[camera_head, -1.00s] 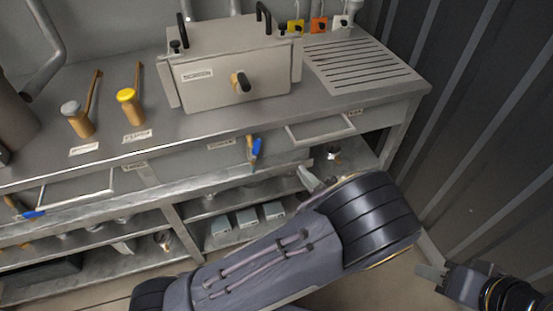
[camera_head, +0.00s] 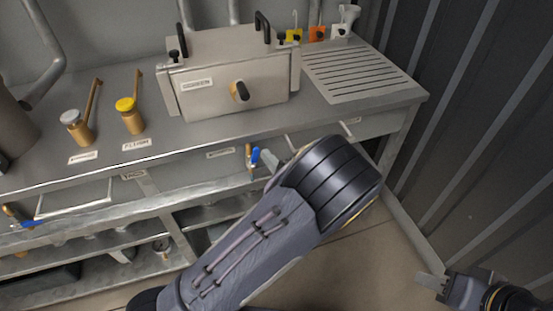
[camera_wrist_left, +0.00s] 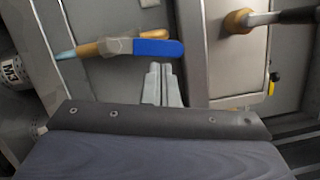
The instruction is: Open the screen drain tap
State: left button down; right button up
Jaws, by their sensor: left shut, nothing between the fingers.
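The drain tap has a brass body (camera_head: 248,152) and a blue lever handle (camera_head: 255,157). It sits on the front of the bench below the steel screen box (camera_head: 225,85). In the left wrist view the blue handle (camera_wrist_left: 158,47) lies across the picture, in line with the brass body (camera_wrist_left: 100,46). My left gripper (camera_wrist_left: 162,72) is shut and empty, its fingertips close beside the blue handle; I cannot tell whether they touch. In the head view my left gripper (camera_head: 271,160) is partly hidden by my forearm. My right gripper (camera_head: 432,286) is low at the right, away from the bench.
Another blue-handled tap (camera_head: 27,224) is at the far left. Two brass fittings, one grey-capped (camera_head: 78,128) and one yellow-capped (camera_head: 130,116), stand on the bench. A slotted drainboard (camera_head: 360,75) is at the right. A dark corrugated wall (camera_head: 480,150) bounds the right side.

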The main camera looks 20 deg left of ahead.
pick_arm(q)
jog(key=n+b, duration=0.1)
jog(key=b, duration=0.1)
jog(key=a+r+n+b, duration=0.1)
jog(key=n, duration=0.1)
jog(key=shift+s+g+h+b, duration=0.3)
jog(key=shift+s+b, duration=0.05)
dwell(0.3)
